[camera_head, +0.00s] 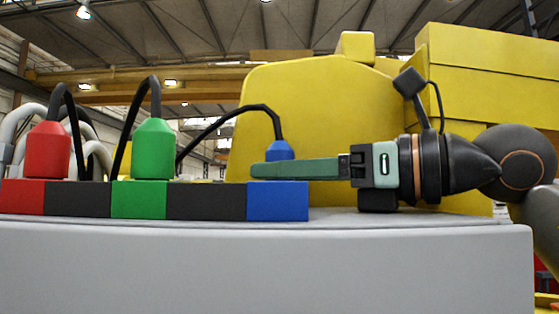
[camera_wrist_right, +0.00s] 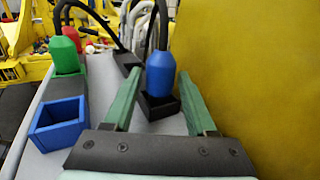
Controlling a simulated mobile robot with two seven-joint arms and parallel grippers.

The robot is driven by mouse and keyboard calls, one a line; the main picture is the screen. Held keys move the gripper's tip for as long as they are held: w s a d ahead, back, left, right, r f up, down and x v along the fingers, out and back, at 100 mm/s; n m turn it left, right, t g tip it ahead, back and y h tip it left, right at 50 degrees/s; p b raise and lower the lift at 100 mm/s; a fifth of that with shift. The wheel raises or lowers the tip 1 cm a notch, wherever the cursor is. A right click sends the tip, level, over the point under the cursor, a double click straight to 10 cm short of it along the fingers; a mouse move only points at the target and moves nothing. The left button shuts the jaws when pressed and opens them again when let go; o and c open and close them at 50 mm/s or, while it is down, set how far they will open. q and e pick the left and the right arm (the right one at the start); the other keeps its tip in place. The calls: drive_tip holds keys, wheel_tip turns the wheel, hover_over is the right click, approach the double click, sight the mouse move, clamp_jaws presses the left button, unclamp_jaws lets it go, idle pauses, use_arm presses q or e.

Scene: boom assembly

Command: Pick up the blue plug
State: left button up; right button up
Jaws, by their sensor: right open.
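The blue plug (camera_wrist_right: 160,74) stands upright in a black holder (camera_wrist_right: 157,105), with a black cable rising from its top. In the head view only the top of the plug (camera_head: 280,150) shows; a green finger hides its lower part. My right gripper (camera_head: 253,170) reaches in level from the right. In the wrist view its two green fingers are open, one on each side of the plug, and I see gaps between them and it. The empty blue socket (camera_wrist_right: 58,124) is to the left of the fingers; it also shows in the head view (camera_head: 277,202). My left gripper is not in view.
A red plug (camera_head: 48,150) and a green plug (camera_head: 153,148) sit on the red and green sockets to the left. A large yellow body (camera_head: 330,110) stands close behind and beside my right gripper. The grey top (camera_head: 450,222) carries the socket row.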

drive_tip(key=shift+w+a, duration=0.25)
drive_tip(key=shift+a, duration=0.25)
clamp_jaws()
